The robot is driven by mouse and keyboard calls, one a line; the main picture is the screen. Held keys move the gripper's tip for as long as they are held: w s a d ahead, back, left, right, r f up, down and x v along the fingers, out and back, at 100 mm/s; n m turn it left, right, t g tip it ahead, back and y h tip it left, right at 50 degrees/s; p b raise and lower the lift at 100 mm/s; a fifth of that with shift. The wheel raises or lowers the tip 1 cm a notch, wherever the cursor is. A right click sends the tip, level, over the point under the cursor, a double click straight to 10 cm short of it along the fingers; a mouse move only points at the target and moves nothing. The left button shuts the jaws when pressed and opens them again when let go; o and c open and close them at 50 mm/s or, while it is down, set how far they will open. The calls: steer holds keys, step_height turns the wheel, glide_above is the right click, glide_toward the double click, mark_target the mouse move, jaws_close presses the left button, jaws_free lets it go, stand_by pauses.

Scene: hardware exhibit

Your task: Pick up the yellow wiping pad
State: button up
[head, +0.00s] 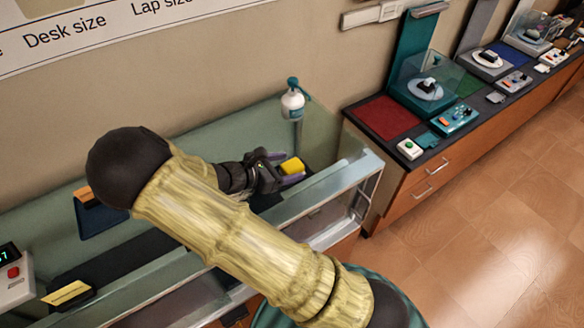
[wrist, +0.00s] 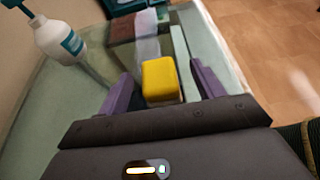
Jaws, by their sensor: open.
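The yellow wiping pad (head: 292,165) is a small block with rounded corners on the counter inside the glass-sided case. In the wrist view the yellow wiping pad (wrist: 161,80) lies between the two purple fingers of my gripper (wrist: 164,88), with a gap on each side. In the head view my gripper (head: 286,168) reaches in from the left with its fingers apart around the pad. The gripper is open, and no firm contact with the pad shows. My arm hides part of the case.
A white bottle with a teal pump (head: 292,104) stands behind the pad, also in the wrist view (wrist: 60,42). The case's glass front rail (head: 335,185) runs close on the near side. A counter with exhibits (head: 450,115) stands to the right.

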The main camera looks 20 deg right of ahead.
mark_target(291, 166)
steer(key=shift+d, duration=0.1)
steer(key=shift+f+p+x, duration=0.2)
steer(key=shift+p+x, duration=1.1)
steer(key=shift+x, duration=1.25)
steer(key=shift+w, duration=0.15)
steer(key=c, duration=1)
steer(key=shift+r, duration=0.15)
steer(key=shift+c, duration=0.2)
step_height(291, 166, up, 10)
steer(key=shift+f+b, duration=0.1)
steer(key=shift+b, duration=1.1)
